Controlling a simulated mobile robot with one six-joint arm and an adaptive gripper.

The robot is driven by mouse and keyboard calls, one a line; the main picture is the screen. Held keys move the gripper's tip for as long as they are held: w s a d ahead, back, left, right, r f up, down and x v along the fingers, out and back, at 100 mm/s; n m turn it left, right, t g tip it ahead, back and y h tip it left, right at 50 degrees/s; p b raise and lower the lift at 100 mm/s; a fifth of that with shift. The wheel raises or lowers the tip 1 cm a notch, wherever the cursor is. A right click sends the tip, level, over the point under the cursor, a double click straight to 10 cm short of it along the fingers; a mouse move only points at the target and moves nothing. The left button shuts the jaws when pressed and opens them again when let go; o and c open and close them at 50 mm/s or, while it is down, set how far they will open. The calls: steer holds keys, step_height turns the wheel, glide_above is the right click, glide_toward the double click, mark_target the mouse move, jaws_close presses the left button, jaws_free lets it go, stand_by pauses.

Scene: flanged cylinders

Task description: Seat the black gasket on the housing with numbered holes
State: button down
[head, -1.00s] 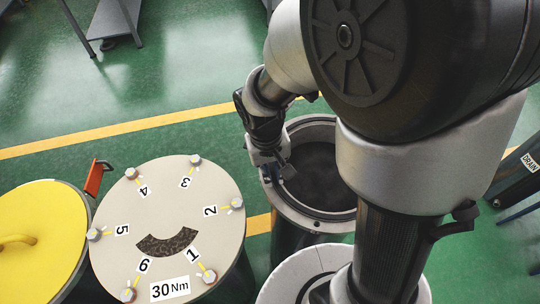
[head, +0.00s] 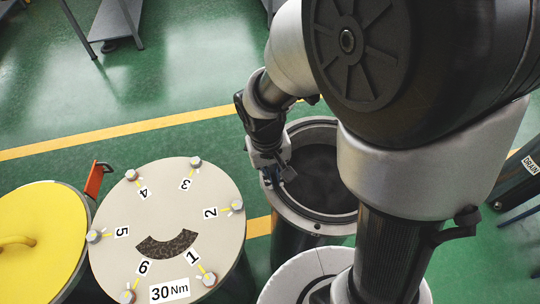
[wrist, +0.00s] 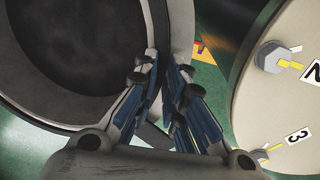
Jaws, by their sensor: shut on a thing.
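The numbered cylinder (head: 205,225) stands at the lower left in the head view, with bolts and labels 1 to 6 around its pale top. Part of that top (wrist: 285,110) shows at the right in the wrist view. An open round cylinder (head: 290,212) with a grey rim and dark inside stands to its right. My gripper (head: 276,176) is at that cylinder's left rim, pointing down. In the wrist view its fingers (wrist: 166,65) are shut on a thin dark edge there, apparently the black gasket (wrist: 167,32); the fingers hide most of the gripped part.
Another round pale top (head: 285,285) shows at the bottom, partly behind my arm. A DRAIN-marked unit (head: 522,170) stands at the right.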

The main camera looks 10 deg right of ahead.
steer(key=shift+f, duration=0.3)
steer(key=c, duration=1.6)
jaws_free()
steer(key=shift+r, duration=0.1)
steer(key=r+p, duration=0.1)
steer(key=r, duration=0.1)
steer(key=r+p, duration=0.4)
steer(key=r, duration=0.1)
steer(key=shift+a, duration=0.35)
steer(key=shift+f, duration=0.1)
